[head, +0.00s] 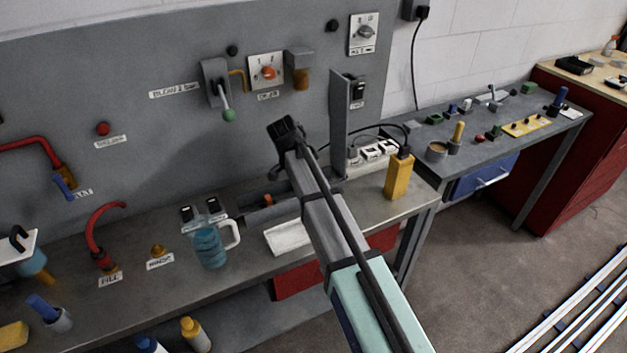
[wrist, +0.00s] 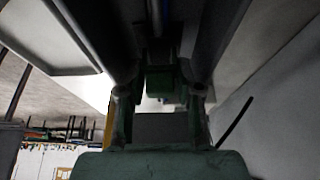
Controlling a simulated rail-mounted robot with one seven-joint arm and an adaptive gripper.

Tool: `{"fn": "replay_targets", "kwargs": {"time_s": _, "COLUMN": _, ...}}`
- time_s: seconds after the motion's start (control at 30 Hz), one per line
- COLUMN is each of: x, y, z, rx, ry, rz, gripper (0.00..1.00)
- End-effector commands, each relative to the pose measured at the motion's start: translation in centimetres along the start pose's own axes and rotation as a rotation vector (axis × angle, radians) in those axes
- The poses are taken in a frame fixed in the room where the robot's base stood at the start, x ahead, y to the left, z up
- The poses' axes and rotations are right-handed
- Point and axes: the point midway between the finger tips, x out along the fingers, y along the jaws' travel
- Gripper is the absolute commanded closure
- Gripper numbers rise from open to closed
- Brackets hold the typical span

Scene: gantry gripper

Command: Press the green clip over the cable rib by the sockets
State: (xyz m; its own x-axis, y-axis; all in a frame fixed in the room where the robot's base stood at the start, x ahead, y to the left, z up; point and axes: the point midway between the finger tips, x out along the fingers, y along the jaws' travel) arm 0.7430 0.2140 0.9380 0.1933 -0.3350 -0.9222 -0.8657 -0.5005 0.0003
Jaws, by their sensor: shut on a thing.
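My gripper (wrist: 160,98) fills the wrist view, with dark fingers on both sides and its green body along the bottom. It is shut on the green clip (wrist: 162,82), a small dark green block between the fingers. In the head view my arm reaches up across the middle; its dark far end is in front of the grey panel, and the clip cannot be made out there. The white sockets (head: 375,152) stand on the bench right of my arm, beyond the upright grey divider (head: 339,122). I cannot pick out the cable rib; my arm may hide it.
A yellow box (head: 399,177) with a black cable stands right of the sockets. A blue jug (head: 211,242) and a white tray (head: 288,238) are left of my arm. A lever with a green knob (head: 229,115) sticks out from the panel.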

Motion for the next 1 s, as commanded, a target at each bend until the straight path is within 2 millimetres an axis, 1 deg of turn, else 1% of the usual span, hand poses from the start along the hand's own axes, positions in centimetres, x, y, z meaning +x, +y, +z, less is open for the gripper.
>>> {"fn": "replay_targets", "kwargs": {"time_s": 0.63, "x": 1.4, "y": 0.0, "z": 0.6, "rx": 0.0, "ry": 0.0, "rz": 0.0, "gripper": 0.84}}
{"fn": "replay_targets", "kwargs": {"time_s": 0.67, "x": 1.3, "y": 0.0, "z": 0.6, "rx": 0.0, "ry": 0.0, "rz": 0.0, "gripper": 0.59}}
{"fn": "replay_targets", "kwargs": {"time_s": 0.7, "x": 1.3, "y": 0.0, "z": 0.6, "rx": 0.0, "ry": 0.0, "rz": 0.0, "gripper": 0.44}}
{"fn": "replay_targets", "kwargs": {"time_s": 0.73, "x": 1.3, "y": 0.0, "z": 0.6, "rx": 0.0, "ry": 0.0, "rz": 0.0, "gripper": 0.36}}
{"fn": "replay_targets", "kwargs": {"time_s": 1.0, "x": 1.2, "y": 0.0, "z": 0.6, "rx": 0.0, "ry": 0.0, "rz": 0.0, "gripper": 0.36}}
